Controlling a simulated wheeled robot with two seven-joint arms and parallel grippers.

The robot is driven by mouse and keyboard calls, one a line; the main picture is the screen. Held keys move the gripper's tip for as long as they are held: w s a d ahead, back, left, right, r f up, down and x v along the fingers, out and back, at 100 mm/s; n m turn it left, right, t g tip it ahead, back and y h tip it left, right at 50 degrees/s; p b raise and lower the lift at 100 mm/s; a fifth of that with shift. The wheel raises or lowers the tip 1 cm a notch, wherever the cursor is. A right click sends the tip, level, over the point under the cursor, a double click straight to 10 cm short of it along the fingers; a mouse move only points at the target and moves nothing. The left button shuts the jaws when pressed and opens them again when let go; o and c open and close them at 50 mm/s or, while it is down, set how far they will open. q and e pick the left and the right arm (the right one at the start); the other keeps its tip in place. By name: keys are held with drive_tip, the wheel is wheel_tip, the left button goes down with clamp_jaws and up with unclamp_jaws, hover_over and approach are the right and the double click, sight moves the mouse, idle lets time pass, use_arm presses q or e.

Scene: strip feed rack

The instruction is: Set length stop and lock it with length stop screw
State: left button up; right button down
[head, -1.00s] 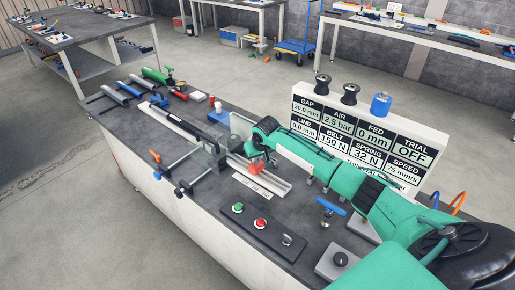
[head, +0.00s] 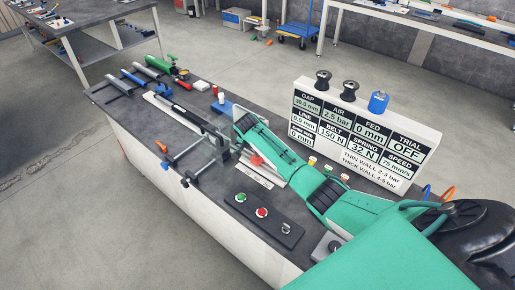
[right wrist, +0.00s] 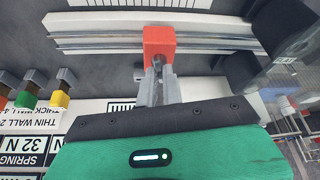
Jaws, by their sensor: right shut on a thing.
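A red block (right wrist: 160,42), which looks like the length stop, sits on a silver slotted rail (right wrist: 90,38) in the right wrist view. In the head view a bit of the red block (head: 257,160) shows beside the end of my green right arm, and the fingers are mostly hidden by the arm. My left gripper is not in view.
A display board (head: 363,135) stands behind the arm and reads GAP 30.0 mm and FED 0 mm. A button panel (head: 264,218) lies in front of the rail. Dark clamp parts (head: 218,146) stand just left of my gripper. Several coloured tools lie at the bench's far left.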

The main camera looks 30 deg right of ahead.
drive_tip(key=shift+r+m, duration=0.1)
drive_tip(key=shift+m, duration=0.5)
drive_tip(key=shift+w, duration=0.1)
drive_tip(key=c, duration=1.6)
unclamp_jaws()
drive_tip(key=shift+o, duration=0.2)
drive_tip(key=b+v, duration=0.3)
drive_tip(key=v, duration=1)
drive_tip(key=shift+a+r+b, duration=0.25)
drive_tip(key=shift+r+b, duration=0.05)
drive_tip(key=shift+r, duration=0.05)
